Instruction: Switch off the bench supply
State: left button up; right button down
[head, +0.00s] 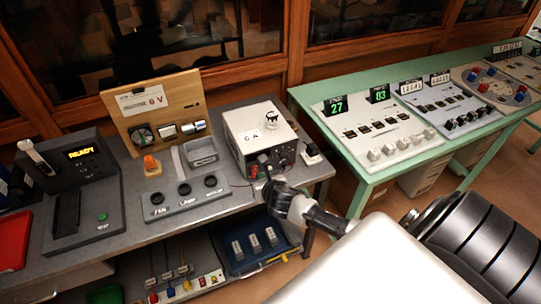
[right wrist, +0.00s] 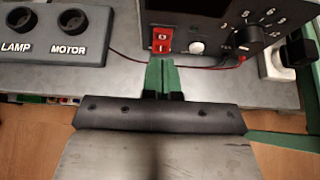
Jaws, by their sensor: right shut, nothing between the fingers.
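The bench supply (head: 262,128) is a pale box with a dark front panel, standing at the right end of the grey bench. In the right wrist view its black panel (right wrist: 203,25) shows a red rocker switch (right wrist: 162,40), a white round part beside it and a black dial knob (right wrist: 245,38). My right gripper (head: 262,178) is shut and empty in front of the panel. In the right wrist view its green fingertips (right wrist: 161,60) sit just below the red switch in the picture; I cannot tell whether they touch it. My left gripper is out of view.
A panel with LAMP and MOTOR sockets (right wrist: 45,35) lies left of the supply. A dark plug in a white socket (right wrist: 278,62) is at its right. A thin red lead (right wrist: 125,62) crosses the bench. A green table (head: 365,175) with consoles stands to the right.

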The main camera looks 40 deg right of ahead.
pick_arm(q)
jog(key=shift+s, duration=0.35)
pick_arm(e)
jog(key=w+r+v, duration=0.1)
jog(key=r+v, duration=0.1)
jog(key=v, duration=0.7)
jog(key=shift+s+r, duration=0.15)
jog(key=shift+s, duration=0.15)
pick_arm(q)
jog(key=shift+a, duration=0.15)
